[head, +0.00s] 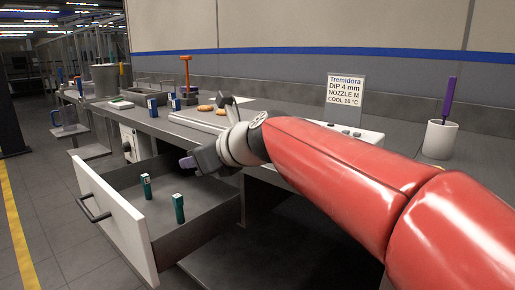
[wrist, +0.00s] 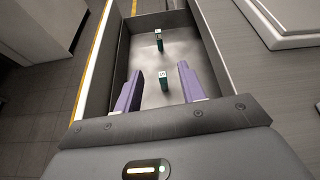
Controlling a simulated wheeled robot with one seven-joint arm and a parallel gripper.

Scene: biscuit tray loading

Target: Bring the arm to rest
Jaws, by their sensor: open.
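My red arm reaches from the lower right of the head view toward the counter. My gripper (head: 187,162) is above the open drawer, near its far right side. In the wrist view my gripper (wrist: 156,85) has its two purple fingers apart, with nothing between them in its grasp. The open drawer (head: 120,225) holds two small green items standing upright: one farther left (head: 146,187) and one nearer (head: 179,209). They also show in the wrist view, one beyond the fingertips (wrist: 159,42) and one seen between the fingers (wrist: 164,84).
The drawer front (head: 112,220) juts into the aisle. Floor at left is clear.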

